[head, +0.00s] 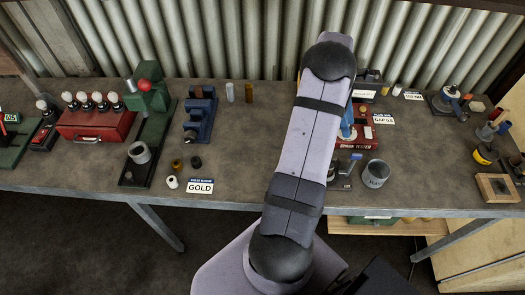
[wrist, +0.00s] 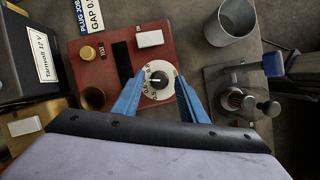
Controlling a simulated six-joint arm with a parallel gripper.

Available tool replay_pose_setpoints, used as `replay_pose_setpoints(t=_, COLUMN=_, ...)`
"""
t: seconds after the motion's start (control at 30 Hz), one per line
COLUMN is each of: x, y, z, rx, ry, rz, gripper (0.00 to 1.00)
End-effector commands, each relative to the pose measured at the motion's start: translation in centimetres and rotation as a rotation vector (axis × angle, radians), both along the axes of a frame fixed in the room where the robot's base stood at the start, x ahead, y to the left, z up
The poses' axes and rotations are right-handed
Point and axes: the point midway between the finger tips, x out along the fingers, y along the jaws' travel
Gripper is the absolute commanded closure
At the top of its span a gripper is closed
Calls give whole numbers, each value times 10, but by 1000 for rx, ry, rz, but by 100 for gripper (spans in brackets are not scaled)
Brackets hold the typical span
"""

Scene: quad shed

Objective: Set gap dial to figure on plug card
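The gap dial (wrist: 158,79) is a white disc with small figures and a dark knob, on the red spark tester (wrist: 112,72). The knob bears a pale mark; the figure it points to is too small to read surely. My gripper (wrist: 160,73) is open, one blue finger on each side of the dial; I cannot tell whether they touch it. The plug card (head: 383,119) appears to read GAP 0.8 in the head view. In the wrist view the card (wrist: 92,17) is cut off after "GAP 0.". In the head view my arm hides the dial.
A grey metal cup (wrist: 231,24) and a small fixture with a blue-handled lever (wrist: 272,64) stand right of the tester. A black box labelled 12 V (wrist: 38,55) stands at left. The tester also has a yellow knob (wrist: 88,53) and a white block (wrist: 149,38).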

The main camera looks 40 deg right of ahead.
Motion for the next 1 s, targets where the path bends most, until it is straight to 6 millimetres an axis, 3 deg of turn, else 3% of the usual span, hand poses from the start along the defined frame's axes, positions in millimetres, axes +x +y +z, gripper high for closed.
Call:
replay_pose_setpoints(t=0.17, x=-1, y=3, z=-2, rx=-2, ry=-1, rz=214, gripper=61)
replay_pose_setpoints(t=0.57, x=23, y=17, z=66, rx=-5, ry=-2, rz=209, gripper=61)
replay_pose_setpoints(t=1.0, x=55, y=89, z=55, rx=88, ry=-88, rz=209, gripper=61)
